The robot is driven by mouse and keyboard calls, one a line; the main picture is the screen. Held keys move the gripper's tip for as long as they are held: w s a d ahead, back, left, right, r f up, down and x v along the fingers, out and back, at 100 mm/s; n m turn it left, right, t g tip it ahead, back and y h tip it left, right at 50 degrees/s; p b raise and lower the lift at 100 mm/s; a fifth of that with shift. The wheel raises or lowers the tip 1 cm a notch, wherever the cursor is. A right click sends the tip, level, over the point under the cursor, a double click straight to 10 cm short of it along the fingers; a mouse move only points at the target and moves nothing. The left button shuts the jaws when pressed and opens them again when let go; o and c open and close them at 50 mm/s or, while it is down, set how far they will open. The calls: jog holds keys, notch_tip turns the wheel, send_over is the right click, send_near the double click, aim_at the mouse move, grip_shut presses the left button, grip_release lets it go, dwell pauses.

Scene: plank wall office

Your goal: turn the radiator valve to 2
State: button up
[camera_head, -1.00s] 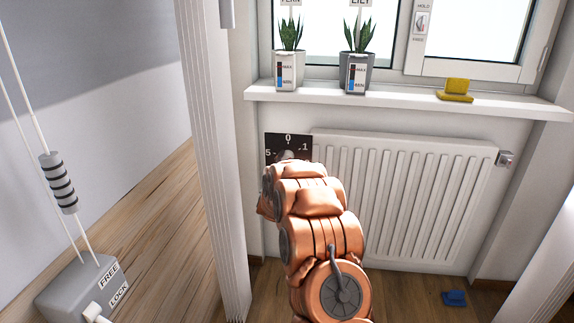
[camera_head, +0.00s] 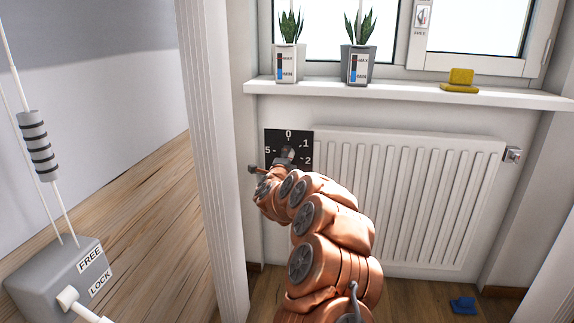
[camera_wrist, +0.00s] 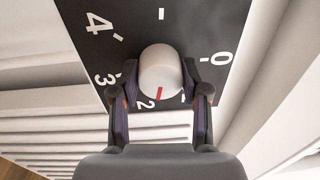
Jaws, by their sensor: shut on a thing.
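The radiator valve is a pale round knob (camera_wrist: 160,70) on a black dial plate (camera_wrist: 205,25), seen close in the wrist view. Its red mark points down beside the 2, slightly towards the side of the hidden 1. My gripper (camera_wrist: 158,95) is shut on the knob, one finger on each side. The 4, 3 and 0 are readable; the 1 is hidden behind the right finger. In the head view the dial plate (camera_head: 275,139) is left of the radiator, partly covered by my gripper (camera_head: 287,157).
The white radiator (camera_head: 425,190) is just right of the dial. Above it, the windowsill (camera_head: 410,92) holds two potted plants (camera_head: 286,62) and a yellow object (camera_head: 460,79). A wall post (camera_head: 212,170) stands left of my arm. A blue object (camera_head: 462,305) lies on the floor.

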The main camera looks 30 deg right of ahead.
jog(key=shift+s+d+f+m+b, duration=0.15)
jog(key=shift+m+b, duration=0.25)
jog(key=shift+m, duration=0.3)
jog(key=o, duration=0.8)
jog(key=shift+d, duration=0.1)
jog(key=o, duration=0.3)
jog(key=shift+o, duration=0.2)
jog(key=shift+a, duration=0.2)
jog(key=shift+a, duration=0.1)
jog(key=v, duration=1.1)
jog(key=shift+s+a, duration=0.2)
jog(key=shift+a, duration=0.1)
